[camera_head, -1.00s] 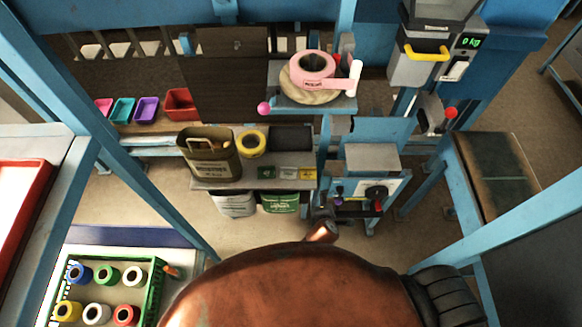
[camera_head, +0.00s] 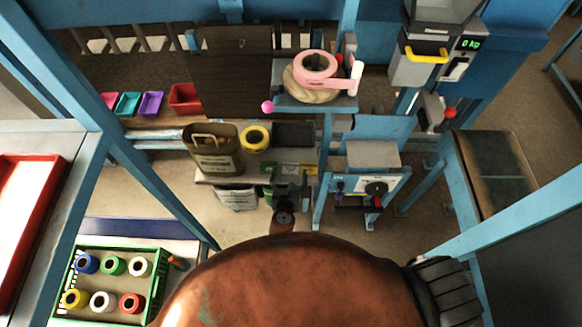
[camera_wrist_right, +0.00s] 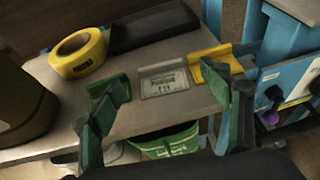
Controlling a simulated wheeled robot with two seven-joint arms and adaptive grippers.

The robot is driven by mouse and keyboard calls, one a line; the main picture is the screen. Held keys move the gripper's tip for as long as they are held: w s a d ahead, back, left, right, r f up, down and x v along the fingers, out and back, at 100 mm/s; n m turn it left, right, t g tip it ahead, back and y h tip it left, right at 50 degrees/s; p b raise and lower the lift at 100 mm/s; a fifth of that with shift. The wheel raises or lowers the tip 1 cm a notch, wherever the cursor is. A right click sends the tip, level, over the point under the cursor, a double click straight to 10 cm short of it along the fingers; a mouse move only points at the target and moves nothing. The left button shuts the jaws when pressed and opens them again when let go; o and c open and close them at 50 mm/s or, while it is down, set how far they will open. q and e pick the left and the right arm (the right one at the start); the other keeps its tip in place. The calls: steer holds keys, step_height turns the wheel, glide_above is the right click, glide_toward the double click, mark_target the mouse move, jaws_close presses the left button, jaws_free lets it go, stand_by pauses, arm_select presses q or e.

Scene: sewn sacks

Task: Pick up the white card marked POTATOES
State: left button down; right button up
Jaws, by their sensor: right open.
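The white card marked POTATOES (camera_wrist_right: 166,82) stands in the middle of a row of cards on the grey shelf in the right wrist view. A green card (camera_wrist_right: 108,96) is on its left and a yellow card (camera_wrist_right: 212,66) on its right. My right gripper (camera_wrist_right: 168,112) is open and empty, its dark fingers on either side of the white card and nearer the camera, apart from it. In the head view my right gripper (camera_head: 286,183) is at the shelf's front edge and mostly hides the white card. My left gripper is not in view.
A yellow tape roll (camera_wrist_right: 78,54) and a black tray (camera_wrist_right: 150,27) lie behind the cards. A brown sack (camera_head: 215,150) stands left on the shelf. A green bucket (camera_wrist_right: 170,141) hangs below. A blue post stands close on the right.

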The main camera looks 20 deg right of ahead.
mark_target(291, 164)
steer(key=x, duration=0.5)
steer(key=shift+w, duration=0.15)
steer(key=shift+f, duration=0.1)
steer(key=c, duration=0.9)
